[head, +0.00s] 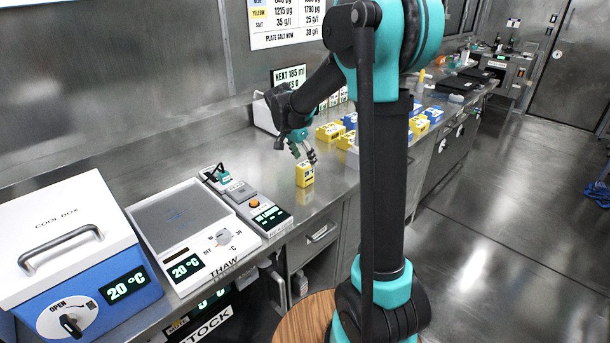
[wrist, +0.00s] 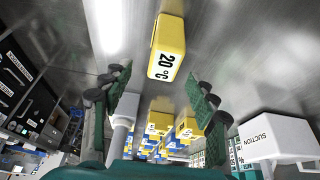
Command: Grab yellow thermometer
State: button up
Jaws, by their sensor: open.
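The yellow thermometer (head: 305,176) is a small yellow block with a white top, standing on the steel bench near its front edge. In the wrist view the yellow thermometer (wrist: 167,50) shows its "20 °C" face, ahead of the fingertips and between their lines. My gripper (head: 303,154) is open and empty, just above and slightly behind the block in the head view. In the wrist view my gripper (wrist: 160,84) has its two fingers spread wide. No finger visibly touches the block.
Yellow and blue blocks (head: 330,131) stand farther along the bench. A white suction box (wrist: 275,138) is at the right of the wrist view. A small device with an orange button (head: 254,203), a thaw plate (head: 190,222) and a cool box (head: 75,240) stand to the left.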

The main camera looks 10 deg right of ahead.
aim_at(308, 171)
jog(key=x, duration=0.2)
jog(key=shift+d+f, duration=0.1)
jog(key=shift+f, duration=0.15)
jog(key=shift+a+x, duration=0.2)
jog(key=shift+x, duration=1.1)
jog(key=shift+a+x, duration=0.2)
jog(key=shift+x, duration=1.1)
jog(key=shift+f, duration=0.15)
jog(key=shift+c, duration=0.3)
jog(key=c, duration=1.2)
